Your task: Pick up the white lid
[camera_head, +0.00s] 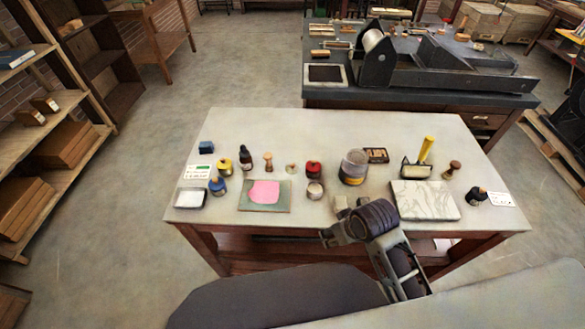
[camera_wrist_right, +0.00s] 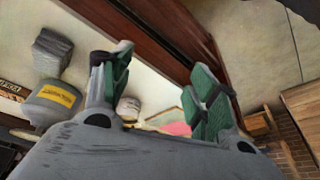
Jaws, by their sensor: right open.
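A small off-white round piece with a knob (camera_head: 291,168), possibly the white lid, lies on the grey-white table behind the pink sheet. A small jar with a pale top (camera_head: 315,190) stands in front of the red-topped jar; I cannot tell whether that top is the white lid. My right gripper (camera_head: 331,221) is open and empty at the table's front edge, in front of the pale-topped jar. In the right wrist view its green-padded fingers (camera_wrist_right: 162,62) are spread, with a small whitish jar (camera_wrist_right: 128,108) beyond them, partly hidden by the left finger. My left gripper is out of view.
A large tin (camera_head: 353,167) with a yellow label stands right of the jars. A pink sheet on a board (camera_head: 264,195) lies to the left. A marble slab (camera_head: 425,200) and a yellow-handled roller (camera_head: 422,160) are at the right. A press (camera_head: 420,62) stands behind.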

